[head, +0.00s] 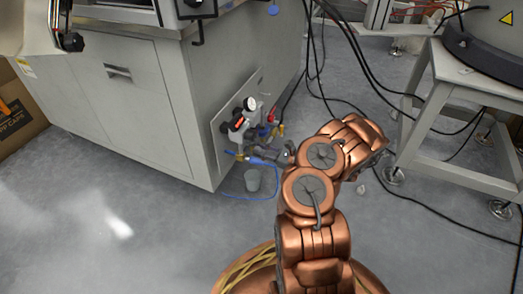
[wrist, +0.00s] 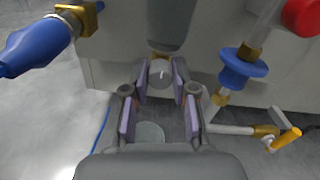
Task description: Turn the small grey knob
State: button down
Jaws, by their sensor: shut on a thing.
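The small grey knob (wrist: 160,74) sits below a grey bowl-shaped housing (wrist: 160,22) with a brass-coloured collar, in the wrist view. My gripper (wrist: 160,84) is shut on the knob, with one pad on its left and one on its right. In the head view my gripper (head: 284,158) reaches the air-service unit (head: 240,126) on the side of the grey cabinet. The knob is too small and covered to make out there.
A blue fitting (wrist: 35,45) lies left of my gripper. A blue collar (wrist: 243,68), a red knob (wrist: 303,15) and a yellow-handled valve (wrist: 284,139) are to the right. Black cables (head: 345,100) hang behind my arm.

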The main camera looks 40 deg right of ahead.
jog(key=shift+r+m+p, duration=0.1)
jog(key=shift+m+p, duration=0.7)
jog(key=shift+m, duration=0.7)
jog(key=c, duration=0.9)
grip_release()
jog(key=shift+c, duration=0.2)
jog(key=v, duration=1.2)
jog(key=shift+w, duration=0.1)
